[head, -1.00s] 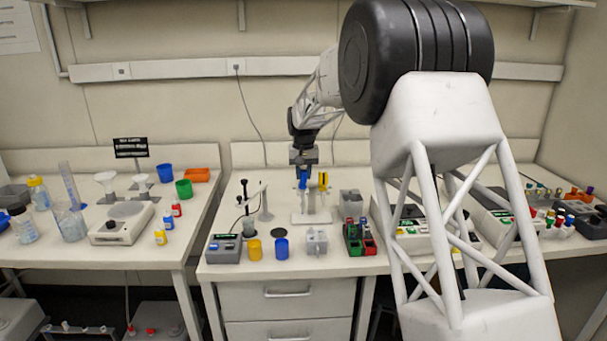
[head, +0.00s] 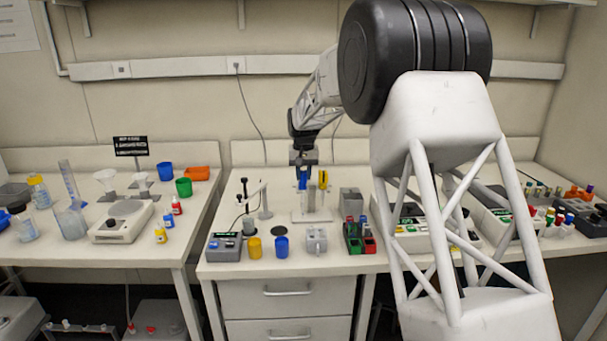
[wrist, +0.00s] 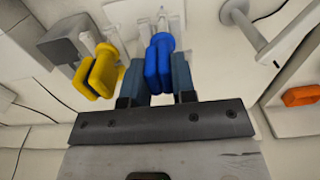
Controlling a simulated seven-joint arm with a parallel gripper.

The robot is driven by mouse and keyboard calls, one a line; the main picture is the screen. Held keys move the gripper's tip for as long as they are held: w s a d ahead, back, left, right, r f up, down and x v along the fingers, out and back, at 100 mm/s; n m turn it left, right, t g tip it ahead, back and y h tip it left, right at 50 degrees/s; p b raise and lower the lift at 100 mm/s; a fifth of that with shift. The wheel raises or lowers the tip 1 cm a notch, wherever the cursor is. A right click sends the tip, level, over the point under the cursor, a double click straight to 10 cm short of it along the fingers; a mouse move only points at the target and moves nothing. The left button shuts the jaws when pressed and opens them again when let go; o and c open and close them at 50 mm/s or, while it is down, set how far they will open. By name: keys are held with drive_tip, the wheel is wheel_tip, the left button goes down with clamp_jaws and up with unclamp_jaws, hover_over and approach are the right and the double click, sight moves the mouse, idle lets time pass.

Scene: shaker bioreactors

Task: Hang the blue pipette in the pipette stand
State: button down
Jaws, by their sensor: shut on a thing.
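The blue pipette (head: 302,181) is held upright between the jaws of my gripper (head: 303,166) at the pipette stand. In the wrist view the blue pipette (wrist: 158,62) sits between the two fingers of my gripper (wrist: 157,82). The pipette stand (head: 312,217) has a pale base on the middle bench. A yellow pipette (head: 323,180) hangs in the stand, just right of the blue one; it also shows at the left in the wrist view (wrist: 97,72). I cannot tell whether the blue pipette touches the stand's holder.
A grey block (head: 350,201) stands to the right of the stand, and a red and green rack (head: 359,236) is in front of it. A yellow cup (head: 254,248) and a blue cup (head: 281,244) stand in front. A post (head: 264,203) stands to the left.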

drive_tip(key=c, duration=0.9)
unclamp_jaws()
drive_tip(key=shift+o, duration=0.2)
drive_tip(key=shift+r, duration=0.15)
drive_tip(key=shift+r, duration=3.35)
